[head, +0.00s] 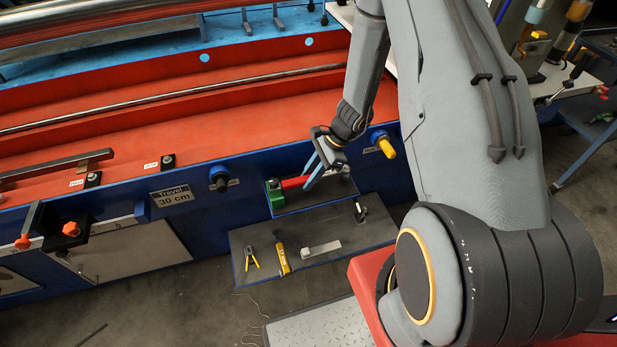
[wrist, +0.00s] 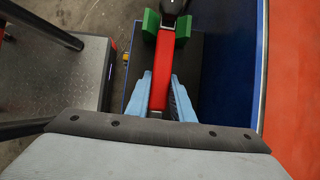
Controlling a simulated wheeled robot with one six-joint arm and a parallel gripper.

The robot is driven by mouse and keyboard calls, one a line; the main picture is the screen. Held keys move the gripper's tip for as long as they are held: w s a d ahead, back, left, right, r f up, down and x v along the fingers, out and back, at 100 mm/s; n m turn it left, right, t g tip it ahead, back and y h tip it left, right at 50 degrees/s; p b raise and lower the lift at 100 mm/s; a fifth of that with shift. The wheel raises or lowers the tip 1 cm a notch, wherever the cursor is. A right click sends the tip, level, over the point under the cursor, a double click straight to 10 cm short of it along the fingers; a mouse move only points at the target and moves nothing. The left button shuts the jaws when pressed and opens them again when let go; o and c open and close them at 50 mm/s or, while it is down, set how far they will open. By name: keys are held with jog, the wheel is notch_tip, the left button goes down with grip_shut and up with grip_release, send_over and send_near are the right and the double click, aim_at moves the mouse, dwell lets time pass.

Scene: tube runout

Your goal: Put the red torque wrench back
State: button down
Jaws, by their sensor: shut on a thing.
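The red torque wrench (head: 293,183) is between the light blue fingers of my gripper (head: 312,174), above a dark shelf on the side of the blue bench. In the wrist view, the red handle (wrist: 161,72) runs away from my gripper (wrist: 171,98), which is shut on its near part. The black far end of the wrench lies between the two blocks of a green holder (wrist: 151,24). The green holder (head: 276,198) also shows at the left end of the dark shelf (head: 325,199). I cannot tell whether the wrench rests on the holder or hangs just above it.
A lower grey shelf (head: 365,239) carries pliers (head: 252,258), a yellow tool (head: 283,259) and a light grey block (head: 321,249). A dark knob (head: 219,177) and a yellow knob (head: 385,146) stick out of the blue bench front beside the dark shelf.

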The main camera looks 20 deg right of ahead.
jog(key=shift+f+b, duration=0.5)
jog(key=shift+f, duration=0.3)
jog(key=c, duration=1)
grip_release()
jog(key=shift+p+v, duration=1.8)
jog(key=shift+v, duration=1.2)
